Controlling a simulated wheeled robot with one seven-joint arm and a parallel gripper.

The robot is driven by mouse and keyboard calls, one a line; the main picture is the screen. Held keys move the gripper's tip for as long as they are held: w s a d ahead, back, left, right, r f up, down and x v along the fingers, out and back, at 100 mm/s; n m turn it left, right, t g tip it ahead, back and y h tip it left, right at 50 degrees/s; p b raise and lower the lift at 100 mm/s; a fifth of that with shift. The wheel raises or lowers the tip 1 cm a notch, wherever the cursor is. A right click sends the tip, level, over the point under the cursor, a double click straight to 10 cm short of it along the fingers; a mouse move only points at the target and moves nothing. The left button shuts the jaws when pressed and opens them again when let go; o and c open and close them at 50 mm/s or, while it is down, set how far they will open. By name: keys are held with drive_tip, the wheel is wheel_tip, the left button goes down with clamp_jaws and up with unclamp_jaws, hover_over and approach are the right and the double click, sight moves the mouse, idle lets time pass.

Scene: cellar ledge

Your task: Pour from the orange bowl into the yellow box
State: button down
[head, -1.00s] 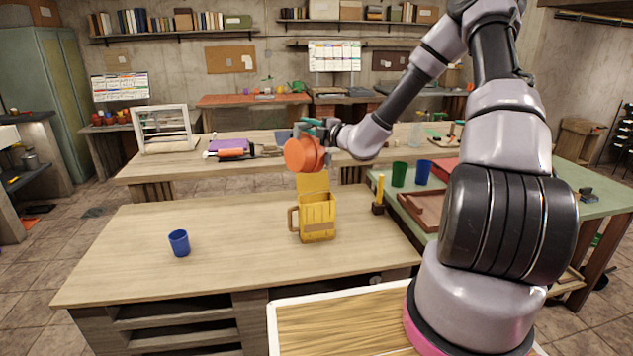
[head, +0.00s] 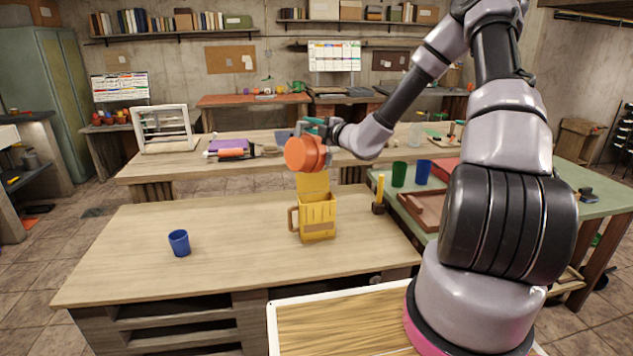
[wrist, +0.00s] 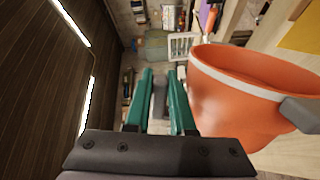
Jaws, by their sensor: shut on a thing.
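The orange bowl (head: 300,154) is up in the air, tipped on its side, above and slightly left of the yellow box. My gripper (head: 316,127) is shut on it from behind. In the wrist view the bowl (wrist: 235,100) lies just right of my green fingers (wrist: 165,100), with a pale band inside its rim and a grey handle-like piece; the exact grip spot is hard to see. The yellow box (head: 318,217) stands upright on the near table, lid raised at the back, brown handle on its left. The contents of bowl and box are not visible.
A blue cup (head: 179,243) stands left on the near wooden table (head: 120,270). A yellow-handled tool in a dark holder (head: 379,195) is right of the box. Green (head: 399,174) and blue (head: 423,172) cups and a brown tray (head: 424,207) are on the green table.

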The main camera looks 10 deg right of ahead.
drive_tip(key=shift+w+d+m, duration=0.4)
drive_tip(key=shift+d+m, duration=0.25)
drive_tip(key=shift+m, duration=0.05)
drive_tip(key=shift+w+d+m, duration=0.35)
drive_tip(key=shift+d+m, duration=0.3)
drive_tip(key=shift+m, duration=0.05)
idle(2.5)
drive_tip(key=shift+w+d+f+m, duration=0.2)
drive_tip(key=shift+w+d+m, duration=0.2)
drive_tip(key=shift+d+m, duration=0.3)
drive_tip(key=shift+w+d+f+m, duration=0.2)
drive_tip(key=shift+w+d+m, duration=0.15)
drive_tip(key=shift+d+m, duration=0.3)
idle(2.7)
